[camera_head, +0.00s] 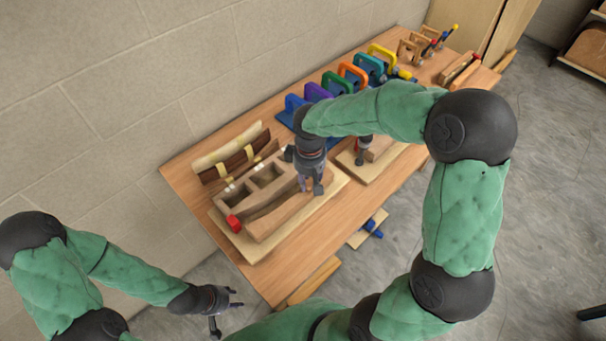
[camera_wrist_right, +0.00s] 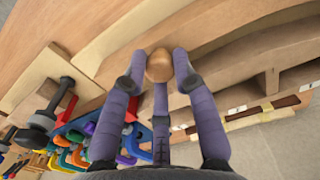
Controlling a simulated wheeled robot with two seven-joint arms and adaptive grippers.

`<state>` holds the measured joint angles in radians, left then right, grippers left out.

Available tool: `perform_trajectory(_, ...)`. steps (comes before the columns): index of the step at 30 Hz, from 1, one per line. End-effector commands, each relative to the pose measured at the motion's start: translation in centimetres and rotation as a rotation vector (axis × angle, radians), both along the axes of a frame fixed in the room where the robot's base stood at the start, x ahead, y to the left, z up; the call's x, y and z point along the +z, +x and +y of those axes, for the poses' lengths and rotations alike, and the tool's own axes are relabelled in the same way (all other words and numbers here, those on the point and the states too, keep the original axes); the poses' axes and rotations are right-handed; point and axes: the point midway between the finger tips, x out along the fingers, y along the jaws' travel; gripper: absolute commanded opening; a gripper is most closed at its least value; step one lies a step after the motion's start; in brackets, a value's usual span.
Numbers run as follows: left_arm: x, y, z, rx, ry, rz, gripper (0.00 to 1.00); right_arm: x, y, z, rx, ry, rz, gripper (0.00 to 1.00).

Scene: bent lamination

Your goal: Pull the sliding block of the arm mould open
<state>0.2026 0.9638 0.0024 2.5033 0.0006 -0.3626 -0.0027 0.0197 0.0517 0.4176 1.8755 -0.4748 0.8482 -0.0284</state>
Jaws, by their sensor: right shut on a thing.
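The arm mould (camera_head: 236,196) is a wooden form with open pockets on a pale base board (camera_head: 247,250). A curved wooden block (camera_head: 275,220) lies along its front side; I cannot tell whether a gap separates them. My right gripper (camera_head: 311,190) is at the mould's right end, pointing down. In the right wrist view my right gripper (camera_wrist_right: 158,75) is shut on a round wooden knob (camera_wrist_right: 159,65), its fingers around it. The knob is hidden in the head view. My left gripper (camera_head: 226,308) is open and empty, off the table's front left edge.
Pale and dark strips (camera_head: 240,155) lie behind the mould. A red piece (camera_head: 234,222) sits at its left end. Several coloured clamps (camera_head: 340,82) stand along the back of the table (camera_head: 330,220). Another wooden form on a board (camera_head: 378,165) is to the right.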

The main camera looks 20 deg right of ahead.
Motion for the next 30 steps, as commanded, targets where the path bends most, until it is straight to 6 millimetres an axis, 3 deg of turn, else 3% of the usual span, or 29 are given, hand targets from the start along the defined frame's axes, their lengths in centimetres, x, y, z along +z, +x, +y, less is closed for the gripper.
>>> perform_trajectory(9,0.0,0.0,0.0,0.000,0.000,0.000,0.40,0.0,-0.5,-0.2,0.001,0.000,0.000,0.00)
perform_trajectory(10,0.0,0.0,0.0,0.000,0.000,0.000,0.40,0.0,-0.5,-0.2,0.001,0.000,0.000,0.31)
perform_trajectory(12,0.0,0.0,0.0,0.000,0.000,0.000,0.40,0.0,-0.5,-0.2,0.000,0.000,0.000,0.51)
perform_trajectory(23,0.0,0.0,0.0,0.000,0.000,0.000,0.40,0.1,-0.5,-0.2,0.000,0.000,-0.001,0.52)
perform_trajectory(30,0.0,0.0,0.0,0.000,0.000,0.000,0.40,2.8,-0.4,-0.2,-0.001,0.001,-0.005,0.52)
